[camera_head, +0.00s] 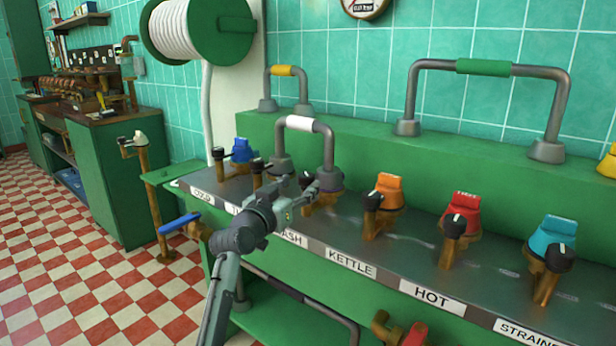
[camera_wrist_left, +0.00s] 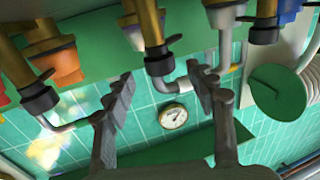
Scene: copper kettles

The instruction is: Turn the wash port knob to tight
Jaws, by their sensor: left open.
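My left gripper (camera_head: 304,192) is at the WASH label (camera_head: 291,238) on the panel. In the left wrist view, where the scene looks upside down, the gripper (camera_wrist_left: 160,88) is open. Its two grey fingers stand either side of a black knob (camera_wrist_left: 160,64) on a brass stem, apparently the wash port knob. I see no finger closed on it. In the head view the gripper mostly hides that port. Which way the knob points, and any tight mark, cannot be made out. My right gripper is in neither view.
The orange KETTLE port (camera_head: 388,192), red HOT port (camera_head: 460,215) and teal STRAINER port (camera_head: 553,240) stand to the right. A white-sleeved handle (camera_head: 300,123) arches close behind my gripper. A blue port (camera_head: 242,150) is to the left. Open checkered floor (camera_head: 90,270) lies left.

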